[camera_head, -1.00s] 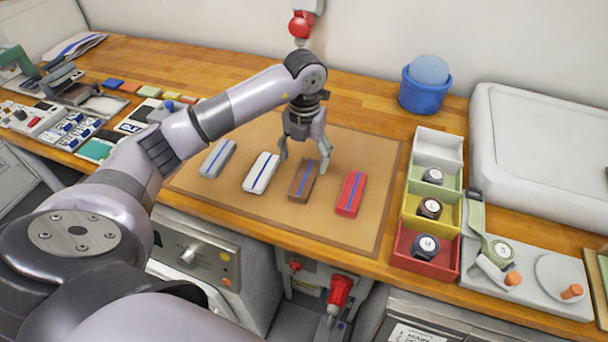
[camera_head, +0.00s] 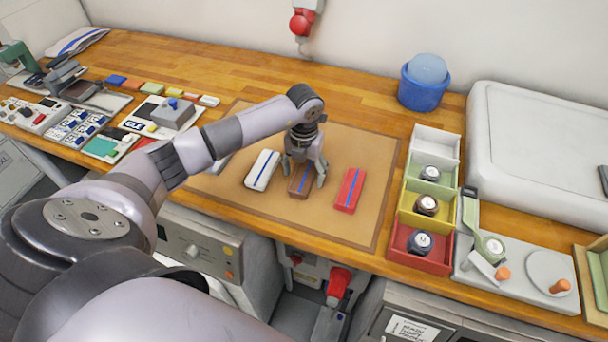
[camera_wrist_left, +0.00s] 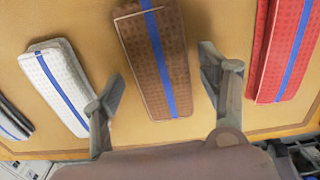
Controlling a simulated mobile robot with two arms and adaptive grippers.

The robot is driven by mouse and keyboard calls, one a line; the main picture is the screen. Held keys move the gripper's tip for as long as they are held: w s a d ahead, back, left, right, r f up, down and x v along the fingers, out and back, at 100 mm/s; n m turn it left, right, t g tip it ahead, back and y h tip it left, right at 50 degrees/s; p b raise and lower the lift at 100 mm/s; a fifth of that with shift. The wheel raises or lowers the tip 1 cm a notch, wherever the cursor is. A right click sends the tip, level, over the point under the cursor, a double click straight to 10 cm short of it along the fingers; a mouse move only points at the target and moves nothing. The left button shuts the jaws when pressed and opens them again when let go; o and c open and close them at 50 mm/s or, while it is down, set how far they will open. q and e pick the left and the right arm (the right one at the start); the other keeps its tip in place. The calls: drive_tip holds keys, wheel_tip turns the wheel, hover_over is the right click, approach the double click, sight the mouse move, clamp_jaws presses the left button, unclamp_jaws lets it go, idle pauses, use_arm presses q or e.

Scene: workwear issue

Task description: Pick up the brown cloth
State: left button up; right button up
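The brown cloth (camera_head: 301,183), a folded block with a blue stripe, lies on the tan mat between a white cloth and a red cloth. It also shows in the left wrist view (camera_wrist_left: 150,70), in the upper middle. My left gripper (camera_head: 305,176) is lowered right over it and partly hides it in the head view. In the left wrist view its two fingers (camera_wrist_left: 160,92) are spread, one on each side of the cloth, with a gap on both sides. My right gripper is not in view.
The white cloth (camera_head: 262,170) and the red cloth (camera_head: 349,191) lie close on either side on the mat (camera_head: 371,150). A grey cloth (camera_wrist_left: 14,120) is farther left. A tray of coloured compartments (camera_head: 398,246) stands to the right. The back of the mat is clear.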

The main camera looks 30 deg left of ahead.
use_arm(q)
drive_tip(key=c, duration=1.1)
drive_tip(key=shift+o, duration=0.2)
